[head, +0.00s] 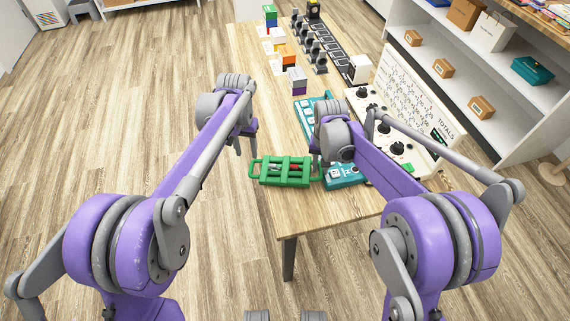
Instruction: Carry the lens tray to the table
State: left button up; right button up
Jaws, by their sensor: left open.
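The green lens tray (286,181) has a loop handle at each end and holds small dark, red and pale items. It shows over the near left part of the wooden table (300,212), its left handle at the table's edge. I cannot tell whether it rests on the top or is slightly above it. My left gripper (246,148) is open, above and behind the left handle, apart from it. My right gripper (317,168) is at the tray's right end by the right handle. My own arm mostly hides its fingers, so its grip is unclear.
A teal case (343,177) lies just right of the tray. A white board with dark knobs (408,158) and a totals chart (415,95) stand at the right. Coloured block stacks (287,56) and a dark rack (335,48) stand farther back. White shelves (490,125) flank the table.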

pick_arm(q)
jog(key=shift+w+d+f, duration=0.2)
jog(key=shift+w+f, duration=0.35)
pick_arm(e)
jog(key=shift+s+d+r, duration=0.1)
jog(key=shift+s+r, duration=0.05)
jog(key=shift+r, duration=0.65)
pick_arm(q)
jog(key=shift+s+r, duration=0.3)
jog(key=shift+s, duration=0.05)
pick_arm(e)
notch_tip(320, 180, up, 5)
jog(key=shift+s+f, duration=0.15)
pick_arm(q)
jog(key=shift+w, duration=0.2)
pick_arm(e)
jog(key=shift+w+r, duration=0.3)
jog(key=shift+r, duration=0.55)
